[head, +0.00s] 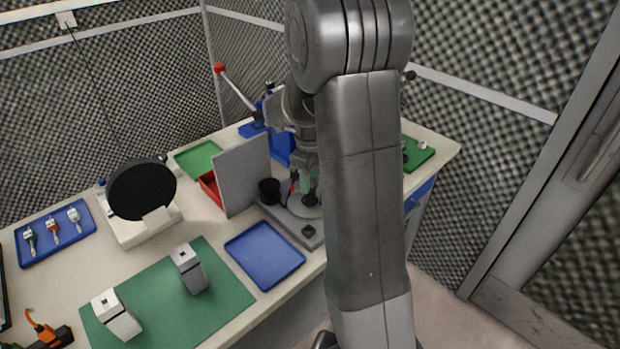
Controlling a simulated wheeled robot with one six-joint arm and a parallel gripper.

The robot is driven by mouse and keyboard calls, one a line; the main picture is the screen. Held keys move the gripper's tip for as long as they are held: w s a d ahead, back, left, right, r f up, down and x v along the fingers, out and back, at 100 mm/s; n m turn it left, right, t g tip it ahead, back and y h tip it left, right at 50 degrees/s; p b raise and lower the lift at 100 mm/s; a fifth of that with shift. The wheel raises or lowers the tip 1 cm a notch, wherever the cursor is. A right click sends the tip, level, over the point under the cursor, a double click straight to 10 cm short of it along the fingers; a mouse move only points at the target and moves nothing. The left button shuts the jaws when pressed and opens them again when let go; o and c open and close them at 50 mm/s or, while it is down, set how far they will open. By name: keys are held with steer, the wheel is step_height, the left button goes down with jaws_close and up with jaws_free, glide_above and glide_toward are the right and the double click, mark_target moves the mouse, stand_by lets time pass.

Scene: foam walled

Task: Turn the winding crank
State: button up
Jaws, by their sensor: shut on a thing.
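The winding device has a flat grey base (285,222) near the front edge of the table, with a black cup-like part (269,191) at its left and a round grey disc (303,208). My gripper (305,186) points down just above the disc, right of the black part. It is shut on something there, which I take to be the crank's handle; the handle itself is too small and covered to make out. My grey arm hides the right side of the device.
A grey upright panel (242,176) stands just left of the device, by a red bin (210,187). An empty blue tray (264,255) and a green mat (170,300) with two grey blocks lie nearer. A black round disc (142,188) stands at left. A red-knobbed lever (220,69) rises behind.

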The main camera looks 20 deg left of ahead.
steer(key=shift+m, duration=1)
steer(key=o, duration=1)
step_height(320, 180, up, 14)
steer(key=shift+f, duration=0.1)
step_height(320, 180, down, 14)
steer(key=shift+r, duration=0.1)
stand_by(0.7)
